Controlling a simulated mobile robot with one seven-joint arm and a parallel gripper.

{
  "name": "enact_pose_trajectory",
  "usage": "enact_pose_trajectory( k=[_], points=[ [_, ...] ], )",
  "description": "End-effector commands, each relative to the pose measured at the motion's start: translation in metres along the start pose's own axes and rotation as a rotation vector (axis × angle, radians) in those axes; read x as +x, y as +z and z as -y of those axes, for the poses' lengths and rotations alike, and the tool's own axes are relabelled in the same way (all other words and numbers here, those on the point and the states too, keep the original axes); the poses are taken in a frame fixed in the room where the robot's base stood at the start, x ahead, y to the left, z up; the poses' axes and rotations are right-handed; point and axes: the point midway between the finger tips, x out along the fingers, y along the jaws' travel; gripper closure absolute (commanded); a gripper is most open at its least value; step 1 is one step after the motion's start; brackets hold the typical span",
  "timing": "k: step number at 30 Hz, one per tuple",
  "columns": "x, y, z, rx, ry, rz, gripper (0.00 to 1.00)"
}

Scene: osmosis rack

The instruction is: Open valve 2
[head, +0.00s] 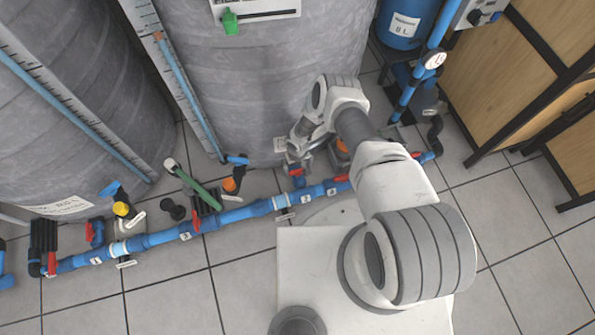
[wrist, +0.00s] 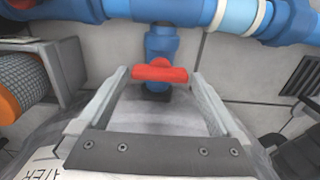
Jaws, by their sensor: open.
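In the wrist view, a red valve handle (wrist: 159,72) lies crosswise on a blue valve body (wrist: 162,42) under a blue pipe. My gripper (wrist: 158,76) is open, with one finger on each side of the handle. I cannot tell whether the fingers touch it. In the head view, my gripper (head: 301,158) is low at the foot of the middle grey tank, by a red handle (head: 297,172) on the blue pipe, and my arm partly hides it. I cannot read which valve number this is.
A long blue pipe (head: 240,214) with several red handles runs along the tiled floor (head: 165,290). Grey tanks (head: 255,85) stand behind it. An orange-capped part (wrist: 12,105) and its grey bracket (wrist: 68,65) are close left of my gripper. A wooden rack (head: 510,75) stands at right.

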Motion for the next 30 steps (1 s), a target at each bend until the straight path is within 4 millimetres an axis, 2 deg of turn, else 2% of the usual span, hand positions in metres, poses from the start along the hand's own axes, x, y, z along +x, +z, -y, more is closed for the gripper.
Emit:
enact_pose_trajectory(
  k=[1,4,14,24,30],
  points=[
    [0.0073,-0.0001,-0.0002,0.002,0.000,0.000,0.00],
    [0.0117,-0.0001,0.0000,0.001,0.000,0.000,0.00],
    [0.0126,-0.0001,0.0000,0.000,0.000,0.000,0.00],
    [0.0125,-0.0001,-0.0001,0.000,0.000,0.000,0.61],
    [0.0124,-0.0001,-0.0002,-0.010,0.001,0.000,0.63]
  ],
)
